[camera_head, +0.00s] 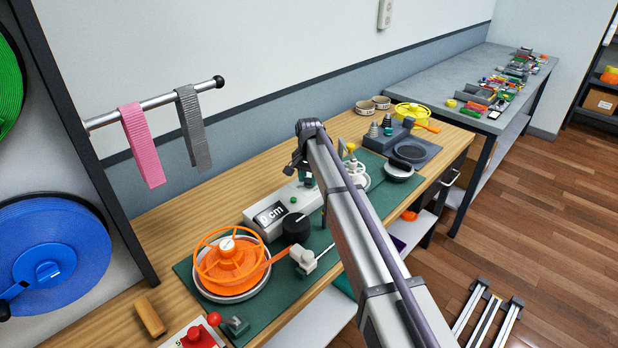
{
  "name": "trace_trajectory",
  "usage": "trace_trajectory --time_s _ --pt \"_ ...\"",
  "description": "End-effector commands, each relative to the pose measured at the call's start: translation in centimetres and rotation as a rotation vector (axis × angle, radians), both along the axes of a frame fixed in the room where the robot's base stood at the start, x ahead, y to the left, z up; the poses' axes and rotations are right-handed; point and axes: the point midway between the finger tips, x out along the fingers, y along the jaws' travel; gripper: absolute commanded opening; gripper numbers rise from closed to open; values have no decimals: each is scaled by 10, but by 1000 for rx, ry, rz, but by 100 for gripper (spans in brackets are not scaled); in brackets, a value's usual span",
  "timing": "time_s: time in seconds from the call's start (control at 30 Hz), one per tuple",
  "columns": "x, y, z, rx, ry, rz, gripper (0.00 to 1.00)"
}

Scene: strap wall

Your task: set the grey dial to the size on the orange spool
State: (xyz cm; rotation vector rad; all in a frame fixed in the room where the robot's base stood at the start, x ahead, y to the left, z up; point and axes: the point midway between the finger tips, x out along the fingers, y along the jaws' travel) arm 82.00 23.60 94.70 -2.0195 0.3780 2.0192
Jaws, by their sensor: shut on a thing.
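The orange spool (228,258) lies on a round grey-white turntable at the front of the green mat, with an orange strip leading right to a small white clamp. Its size marking is too small to read. A white box (262,214) behind it has a display (270,214) reading "0 cm". A dark grey dial (296,229) stands at the box's front side. My gripper (297,162) is a dark shape at the arm's end, above the box's far end. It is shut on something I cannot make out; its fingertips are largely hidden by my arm.
Pink (141,146) and grey (193,128) straps hang on a rail at left. A red knob (214,319) and a wooden block (150,316) are at the near end. A yellow spool (411,112) and a dark grey station (413,152) stand beyond my arm, which hides the middle of the mat.

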Motion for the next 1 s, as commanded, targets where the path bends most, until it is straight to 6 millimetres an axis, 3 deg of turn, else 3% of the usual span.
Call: trace_trajectory --time_s 0.6,1.0 --pt "0 -1 0 0 0 546 12" --pt "0 -1 0 0 0 721 12"
